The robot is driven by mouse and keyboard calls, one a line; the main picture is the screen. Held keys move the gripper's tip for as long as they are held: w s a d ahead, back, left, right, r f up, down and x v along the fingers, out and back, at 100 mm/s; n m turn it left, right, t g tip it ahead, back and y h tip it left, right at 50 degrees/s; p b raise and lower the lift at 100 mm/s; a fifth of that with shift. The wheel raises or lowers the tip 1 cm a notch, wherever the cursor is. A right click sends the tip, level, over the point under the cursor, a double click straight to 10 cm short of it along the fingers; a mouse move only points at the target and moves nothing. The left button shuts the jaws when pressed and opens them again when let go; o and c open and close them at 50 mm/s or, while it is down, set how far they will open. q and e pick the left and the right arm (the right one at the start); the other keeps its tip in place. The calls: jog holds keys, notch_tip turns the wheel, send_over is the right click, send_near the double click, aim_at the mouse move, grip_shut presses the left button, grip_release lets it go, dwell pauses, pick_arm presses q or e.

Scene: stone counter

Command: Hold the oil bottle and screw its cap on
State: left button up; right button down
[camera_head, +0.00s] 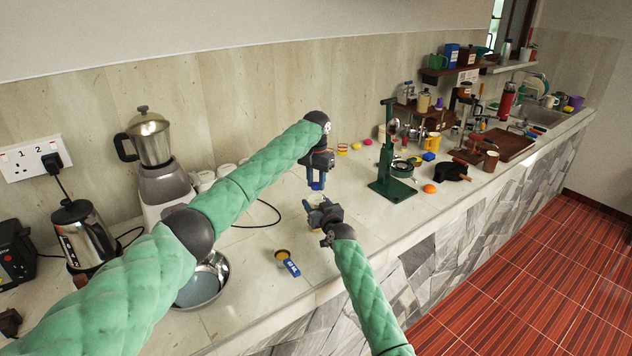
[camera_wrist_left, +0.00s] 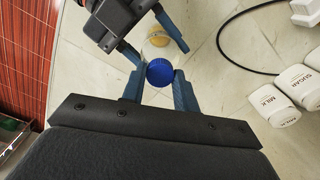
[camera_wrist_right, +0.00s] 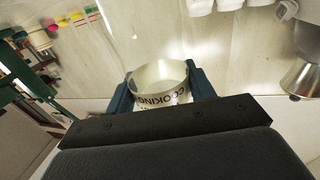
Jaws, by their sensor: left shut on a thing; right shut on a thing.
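The blue cap (camera_wrist_left: 160,71) is between the fingers of my left gripper (camera_wrist_left: 157,90), which is shut on it. In the head view my left gripper (camera_head: 316,185) points down, just above my right gripper (camera_head: 322,208). My right gripper (camera_wrist_right: 162,88) is shut around the clear oil bottle (camera_wrist_right: 160,98), whose label reads "COOKING". The bottle (camera_wrist_left: 160,46) also shows beyond the cap in the left wrist view, between my right fingers. The grippers mostly hide the bottle in the head view. I cannot tell whether the cap touches its neck.
A small blue-labelled item (camera_head: 292,268) lies on the counter left of my right gripper. A steel bowl (camera_head: 205,283) and a blender (camera_head: 155,160) stand further left. A green press stand (camera_head: 388,160) is to the right. The counter's front edge runs close beneath my right arm.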

pick_arm(q)
jog(key=m, duration=1.2)
jog(key=shift+a, duration=0.1)
jog(key=m, duration=0.4)
jog(key=o, duration=1.1)
jog(key=shift+r, duration=2.2)
